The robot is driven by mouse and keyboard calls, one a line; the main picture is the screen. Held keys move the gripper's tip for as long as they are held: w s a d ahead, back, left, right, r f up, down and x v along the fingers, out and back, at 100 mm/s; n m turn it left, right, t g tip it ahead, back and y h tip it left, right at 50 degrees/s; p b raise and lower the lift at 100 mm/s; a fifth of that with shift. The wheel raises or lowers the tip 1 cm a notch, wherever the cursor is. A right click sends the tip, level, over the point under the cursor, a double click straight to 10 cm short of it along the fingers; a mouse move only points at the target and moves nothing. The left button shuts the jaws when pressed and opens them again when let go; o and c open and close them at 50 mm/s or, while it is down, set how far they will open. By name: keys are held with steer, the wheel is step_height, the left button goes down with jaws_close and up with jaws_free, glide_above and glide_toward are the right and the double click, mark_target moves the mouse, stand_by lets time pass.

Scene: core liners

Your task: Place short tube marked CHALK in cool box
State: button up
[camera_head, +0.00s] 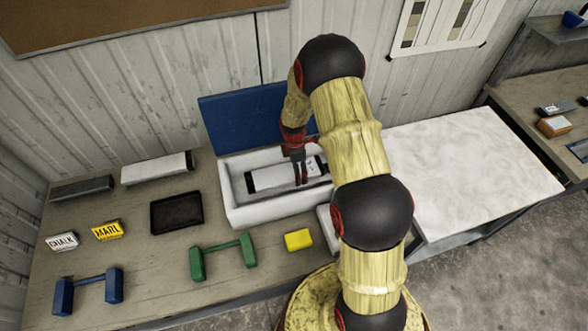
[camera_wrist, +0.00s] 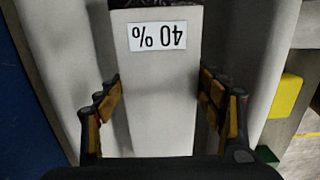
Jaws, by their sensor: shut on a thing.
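The white cool box (camera_head: 240,217) stands open on the bench, its blue lid (camera_head: 240,125) raised at the back. A white tube (camera_head: 275,179) with black ends lies inside its walls, roughly level. My gripper (camera_head: 301,172) reaches down into the box and is shut on this tube, a finger on each side. In the wrist view the tube (camera_wrist: 160,95) runs between my fingers (camera_wrist: 160,110) and bears a label reading "40 %", upside down. No CHALK marking shows on it. A white sign marked CHALK (camera_head: 62,242) stands at the left of the bench.
A yellow MARL sign (camera_head: 107,231), a black tray (camera_head: 176,212), a white tube (camera_head: 157,168) and a dark grey tube (camera_head: 82,188) are at the left. Blue (camera_head: 88,292) and green (camera_head: 222,257) racks and a yellow block (camera_head: 298,240) lie in front. A pale tabletop (camera_head: 470,170) at right is clear.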

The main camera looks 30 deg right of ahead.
steer(key=shift+f, duration=1.2)
steer(key=shift+w+a+f, duration=0.1)
steer(key=shift+f, duration=0.05)
steer(key=o, duration=2.1)
